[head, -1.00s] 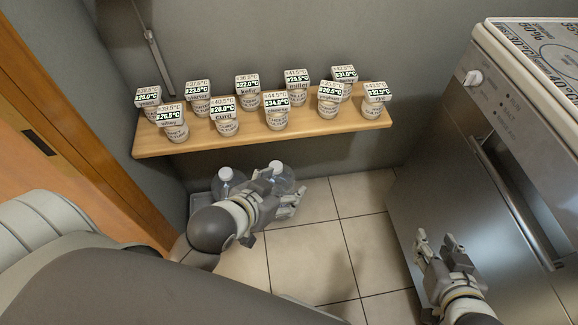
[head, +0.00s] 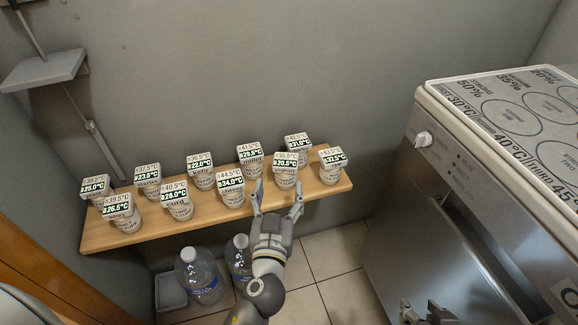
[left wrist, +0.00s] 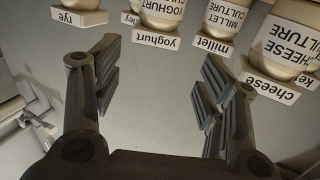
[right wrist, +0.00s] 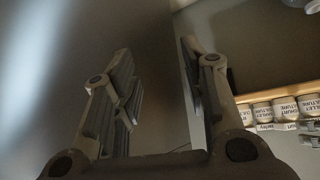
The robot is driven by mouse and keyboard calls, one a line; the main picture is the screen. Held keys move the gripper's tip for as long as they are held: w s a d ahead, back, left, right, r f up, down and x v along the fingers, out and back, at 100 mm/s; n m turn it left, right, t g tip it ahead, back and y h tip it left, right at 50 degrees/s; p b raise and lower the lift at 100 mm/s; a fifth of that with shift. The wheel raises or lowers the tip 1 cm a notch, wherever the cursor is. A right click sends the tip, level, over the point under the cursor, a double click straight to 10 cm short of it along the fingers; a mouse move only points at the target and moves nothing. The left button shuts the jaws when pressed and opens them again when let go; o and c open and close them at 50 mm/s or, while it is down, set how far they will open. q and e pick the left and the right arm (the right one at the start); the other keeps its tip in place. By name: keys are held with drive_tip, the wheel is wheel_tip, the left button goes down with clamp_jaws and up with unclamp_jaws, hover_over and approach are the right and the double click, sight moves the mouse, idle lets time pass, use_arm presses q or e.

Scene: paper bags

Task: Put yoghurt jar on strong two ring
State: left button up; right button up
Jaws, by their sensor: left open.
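The yoghurt jar (head: 285,184) is a small pale jar with a white tag on top, in the front row of a wooden shelf. My left gripper (head: 277,202) is open and empty just in front of it, pointing at it. In the left wrist view the yoghurt jar (left wrist: 163,12) appears upside down beyond the spread fingers (left wrist: 160,62), apart from them. My right gripper (head: 430,312), at the bottom edge, is open and empty in the right wrist view (right wrist: 157,65).
The shelf (head: 120,240) holds several similar jars close together, including millet (left wrist: 225,18), cheese (left wrist: 287,45) and rye (left wrist: 76,4). Water bottles (head: 200,278) stand below. The metal appliance (head: 450,200) is at the right.

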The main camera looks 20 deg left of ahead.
sight(284, 169)
use_arm(q)
drive_tip(key=x, duration=0.3)
drive_tip(key=p+x, duration=0.1)
drive_tip(key=x, duration=0.2)
drive_tip(key=shift+d+r, duration=0.1)
drive_tip(key=shift+d, duration=0.15)
drive_tip(key=shift+f+p+x, duration=0.2)
drive_tip(key=shift+p+x, duration=0.15)
drive_tip(key=shift+x, duration=2.15)
drive_tip(key=shift+d, duration=0.1)
use_arm(e)
drive_tip(key=s+d+f+g+h, duration=0.1)
drive_tip(key=s+g, duration=0.3)
drive_tip(key=s, duration=0.4)
drive_tip(key=shift+d+f, duration=0.7)
drive_tip(key=shift+d, duration=0.05)
use_arm(q)
drive_tip(key=shift+c, duration=0.5)
drive_tip(key=c, duration=1)
drive_tip(key=shift+r, duration=0.15)
